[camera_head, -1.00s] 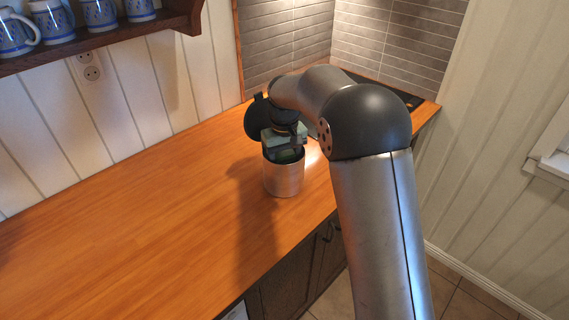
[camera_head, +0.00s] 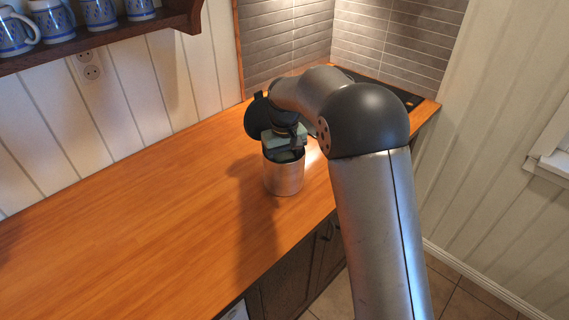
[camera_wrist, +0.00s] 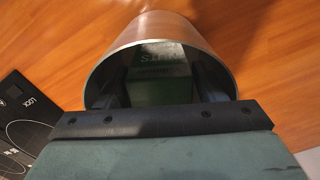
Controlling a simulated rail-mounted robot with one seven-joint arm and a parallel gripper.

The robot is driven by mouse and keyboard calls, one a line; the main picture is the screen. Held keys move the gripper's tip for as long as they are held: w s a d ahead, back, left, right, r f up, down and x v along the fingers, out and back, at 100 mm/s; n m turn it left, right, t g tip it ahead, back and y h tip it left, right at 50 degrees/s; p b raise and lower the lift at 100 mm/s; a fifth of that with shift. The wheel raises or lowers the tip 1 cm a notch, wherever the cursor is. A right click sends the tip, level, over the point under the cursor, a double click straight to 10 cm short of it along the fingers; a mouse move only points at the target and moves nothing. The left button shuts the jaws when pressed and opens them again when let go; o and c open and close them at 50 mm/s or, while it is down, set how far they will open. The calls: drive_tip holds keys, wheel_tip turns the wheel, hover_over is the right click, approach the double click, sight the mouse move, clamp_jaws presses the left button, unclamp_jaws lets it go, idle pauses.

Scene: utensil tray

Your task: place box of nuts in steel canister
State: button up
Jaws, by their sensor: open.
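The steel canister (camera_head: 284,180) stands upright on the wooden counter. In the wrist view its rim and wall (camera_wrist: 150,28) fill the upper middle. The green box of nuts (camera_wrist: 160,75) is inside the canister, with faint lettering on it. The fingers are open, at either side of the box. The lower part of the box is hidden by the canister and gripper body.
The wooden counter (camera_head: 150,220) is clear to the left of the canister. A black cooktop (camera_wrist: 25,120) lies behind my arm. A shelf with several blue-patterned mugs (camera_head: 100,14) hangs on the wall at the upper left.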

wheel_tip(320, 180, up, 10)
drive_tip(key=shift+s+d+r+b, duration=0.1)
drive_tip(key=shift+r+b, duration=0.2)
drive_tip(key=shift+r, duration=0.45)
drive_tip(key=s+d+f+m, duration=0.1)
drive_tip(key=s+d, duration=0.5)
drive_tip(key=s, duration=0.2)
drive_tip(key=s+d+m, duration=0.2)
drive_tip(key=s+d, duration=0.3)
drive_tip(key=s, duration=0.3)
drive_tip(key=s+d+f+m, duration=0.1)
drive_tip(key=s+f, duration=0.3)
drive_tip(key=s, duration=0.5)
drive_tip(key=s+d+f, duration=0.4)
drive_tip(key=s, duration=0.4)
drive_tip(key=shift+s+d+m+t, duration=0.3)
drive_tip(key=shift+s+d+m, duration=0.05)
drive_tip(key=shift+m, duration=0.05)
